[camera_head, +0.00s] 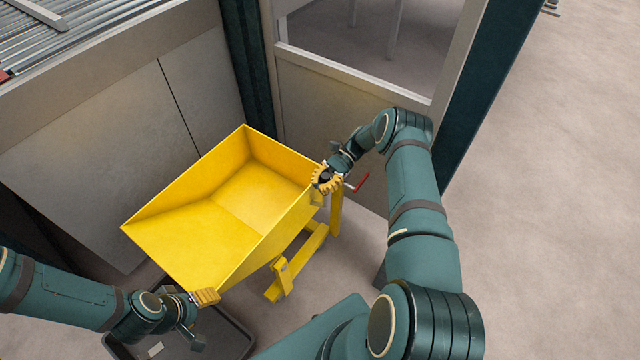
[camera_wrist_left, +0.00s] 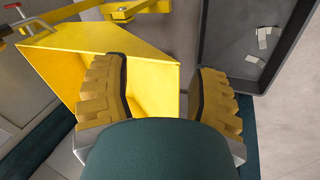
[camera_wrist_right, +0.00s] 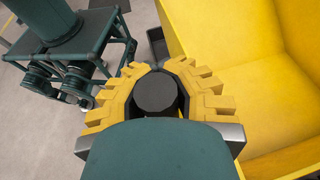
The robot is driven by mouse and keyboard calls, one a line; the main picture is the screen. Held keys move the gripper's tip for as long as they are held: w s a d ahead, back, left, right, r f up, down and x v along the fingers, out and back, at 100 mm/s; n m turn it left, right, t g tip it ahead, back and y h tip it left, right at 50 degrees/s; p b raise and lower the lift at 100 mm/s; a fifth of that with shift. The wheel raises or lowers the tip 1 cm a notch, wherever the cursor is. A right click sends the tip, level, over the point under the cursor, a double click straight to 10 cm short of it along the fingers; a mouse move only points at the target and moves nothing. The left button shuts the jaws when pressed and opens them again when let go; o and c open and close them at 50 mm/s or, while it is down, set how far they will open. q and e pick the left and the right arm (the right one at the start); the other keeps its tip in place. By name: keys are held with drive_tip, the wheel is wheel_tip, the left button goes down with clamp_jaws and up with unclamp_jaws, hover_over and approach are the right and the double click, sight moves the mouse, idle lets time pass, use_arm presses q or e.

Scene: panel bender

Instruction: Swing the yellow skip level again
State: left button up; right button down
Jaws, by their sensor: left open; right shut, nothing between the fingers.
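The yellow skip (camera_head: 225,205) is an open, empty bin on a yellow stand (camera_head: 300,265). It looks tipped, its lower end toward the bottom left. A small red handle (camera_head: 362,182) sits by its right side. My left gripper (camera_head: 205,297) is open by the skip's near lower corner. In the left wrist view a yellow skip wall (camera_wrist_left: 150,75) shows between its fingers; contact cannot be told. The skip's yellow inside fills the right of the right wrist view (camera_wrist_right: 225,30).
A dark tray (camera_head: 240,335) with a few white pieces lies on the floor below the skip's near corner. Grey machine panels (camera_head: 110,150) and a dark post (camera_head: 245,70) stand behind. Open floor (camera_head: 550,230) lies to the right.

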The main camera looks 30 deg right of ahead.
drive_tip(key=shift+d+f, duration=0.35)
drive_tip(key=shift+d, duration=0.4)
drive_tip(key=c, duration=0.7)
unclamp_jaws()
drive_tip(key=shift+w+d+f, duration=0.15)
drive_tip(key=shift+d+f, duration=0.05)
drive_tip(key=shift+d, duration=0.05)
drive_tip(key=shift+a+r, duration=0.1)
drive_tip(key=shift+a, duration=0.25)
drive_tip(key=shift+a+r, duration=0.1)
